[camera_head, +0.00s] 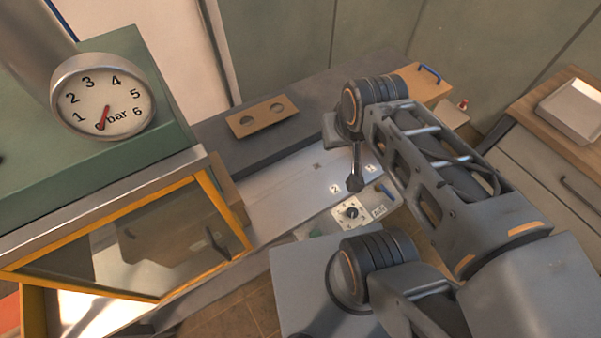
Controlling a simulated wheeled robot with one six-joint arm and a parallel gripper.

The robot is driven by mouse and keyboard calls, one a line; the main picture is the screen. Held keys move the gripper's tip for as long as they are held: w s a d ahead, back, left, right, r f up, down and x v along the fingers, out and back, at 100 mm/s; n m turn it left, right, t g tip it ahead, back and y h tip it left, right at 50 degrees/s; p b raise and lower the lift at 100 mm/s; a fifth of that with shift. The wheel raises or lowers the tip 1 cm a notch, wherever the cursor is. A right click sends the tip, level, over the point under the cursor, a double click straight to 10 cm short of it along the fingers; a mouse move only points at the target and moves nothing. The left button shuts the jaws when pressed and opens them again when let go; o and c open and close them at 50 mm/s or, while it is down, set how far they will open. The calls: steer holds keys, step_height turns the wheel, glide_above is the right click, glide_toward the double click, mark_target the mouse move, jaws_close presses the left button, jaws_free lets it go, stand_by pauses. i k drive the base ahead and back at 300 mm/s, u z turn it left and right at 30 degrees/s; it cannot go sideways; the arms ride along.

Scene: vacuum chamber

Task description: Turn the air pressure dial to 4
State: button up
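A round white pressure gauge (104,97) marked "bar" stands on the green housing at upper left. Its red needle (103,118) points down to the 0 end of the scale. A small black dial (351,212) sits on a white square plate with marks around it, on the control panel. Its setting is too small to read. My arm reaches over the right of the panel. A slim dark part (355,170) shows below its far joint, above and apart from the dial in the picture; I cannot tell whether it is my gripper or a lever. No separate fingers can be made out.
A yellow-framed glass window (135,243) is at lower left. A wooden plate (262,117) with two round holes lies on the dark ledge behind the panel. A blue handle (429,73) is at the back. A pale tray (575,110) rests on a cabinet at right.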

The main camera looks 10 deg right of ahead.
mark_target(352, 212)
steer(key=u, duration=1.15)
steer(key=k, duration=0.7)
steer(key=z, duration=1.1)
